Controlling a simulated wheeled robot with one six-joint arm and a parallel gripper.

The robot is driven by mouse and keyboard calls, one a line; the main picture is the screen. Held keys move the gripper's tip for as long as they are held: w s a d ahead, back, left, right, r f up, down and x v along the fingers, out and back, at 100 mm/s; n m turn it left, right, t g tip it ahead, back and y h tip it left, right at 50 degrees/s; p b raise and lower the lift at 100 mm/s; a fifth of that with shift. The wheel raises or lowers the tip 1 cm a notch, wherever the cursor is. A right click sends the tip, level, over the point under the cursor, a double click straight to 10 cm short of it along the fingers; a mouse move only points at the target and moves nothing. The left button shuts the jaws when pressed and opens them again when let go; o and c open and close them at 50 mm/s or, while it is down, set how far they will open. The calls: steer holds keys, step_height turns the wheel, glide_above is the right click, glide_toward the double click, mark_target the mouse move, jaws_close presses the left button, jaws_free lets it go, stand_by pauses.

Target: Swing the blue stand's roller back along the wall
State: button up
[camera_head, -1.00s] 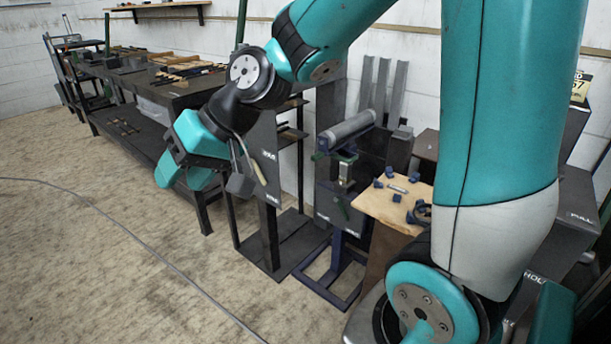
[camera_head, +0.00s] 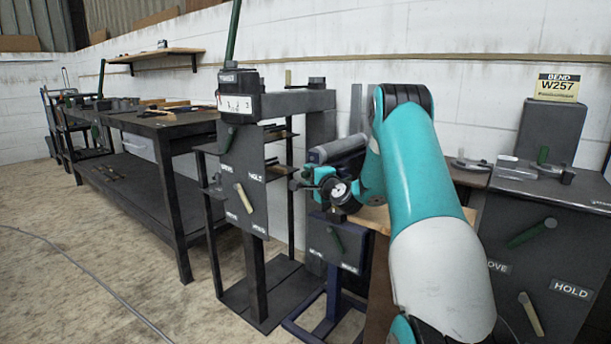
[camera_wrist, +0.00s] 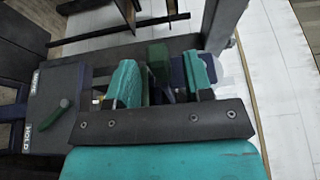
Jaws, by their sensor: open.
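The blue stand has a dark blue base frame (camera_head: 332,308) and a dark panel with a green lever (camera_head: 337,240). Its grey roller (camera_head: 340,147) lies near the top, in front of the wall. My gripper (camera_head: 306,183) is at the near left end of the roller and hides part of it. In the wrist view my gripper (camera_wrist: 162,84) is open, its teal fingers standing on either side of a green block-like grip (camera_wrist: 158,58) and a dark blue part. I cannot tell if a finger touches the grip. The stand's panel (camera_wrist: 60,90) also shows in the wrist view.
A grey stand with a pale lever (camera_head: 243,198) is close on the left, and a long dark workbench (camera_head: 180,128) lies beyond. A dark cabinet (camera_head: 535,275) marked HOLD is on the right. The white wall (camera_head: 430,90) is behind. The floor (camera_head: 90,270) at front left is open.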

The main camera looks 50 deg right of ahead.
steer(key=shift+x, duration=1.65)
jaws_close()
